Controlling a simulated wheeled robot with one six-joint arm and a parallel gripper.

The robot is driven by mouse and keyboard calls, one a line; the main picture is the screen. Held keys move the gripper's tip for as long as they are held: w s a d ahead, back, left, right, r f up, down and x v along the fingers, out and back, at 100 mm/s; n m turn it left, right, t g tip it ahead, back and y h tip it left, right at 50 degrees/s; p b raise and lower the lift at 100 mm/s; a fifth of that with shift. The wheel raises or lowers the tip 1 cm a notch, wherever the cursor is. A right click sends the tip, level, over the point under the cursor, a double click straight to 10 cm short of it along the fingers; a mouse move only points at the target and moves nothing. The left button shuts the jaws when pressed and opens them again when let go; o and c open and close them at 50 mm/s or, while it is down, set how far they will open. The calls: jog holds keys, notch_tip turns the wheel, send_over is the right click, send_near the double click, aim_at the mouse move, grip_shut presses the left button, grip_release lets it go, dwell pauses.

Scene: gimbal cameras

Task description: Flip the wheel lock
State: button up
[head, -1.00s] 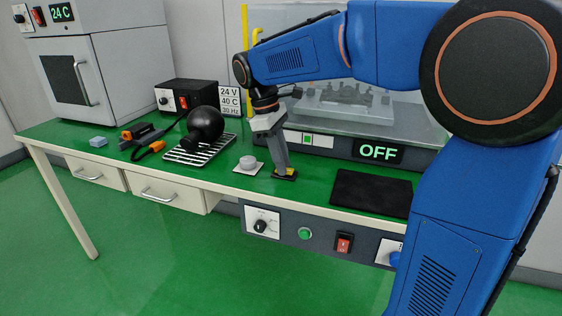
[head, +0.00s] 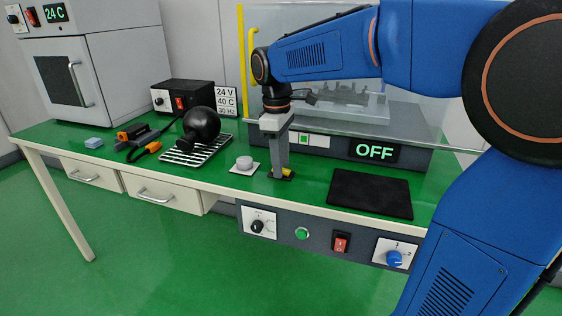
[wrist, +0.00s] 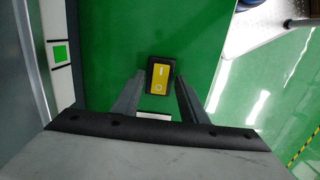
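A yellow rocker switch in a black housing, marked with a line and a circle, sits on the green bench top; it shows in the wrist view (wrist: 159,77) and partly in the head view (head: 287,173). I take it as the wheel lock, but no readable label confirms this. My gripper (head: 280,172) points down over it near the bench's front edge. In the wrist view my gripper (wrist: 160,77) is open, with the fingers on either side of the rocker and nothing held. Whether a fingertip touches the housing I cannot tell.
A grey round knob (head: 244,163) on a white plate stands just left. A black mat (head: 370,193) lies to the right. Behind is a clear-fronted enclosure with an OFF display (head: 376,151). The front panel carries a green button (head: 302,233), red switch (head: 341,242) and blue knob (head: 394,258).

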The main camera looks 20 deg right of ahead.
notch_tip(320, 180, up, 17)
jog(key=shift+w+a+r, duration=0.15)
jog(key=shift+w+a, duration=0.2)
jog(key=shift+a, duration=0.1)
jog(key=shift+s, duration=0.1)
dwell(0.4)
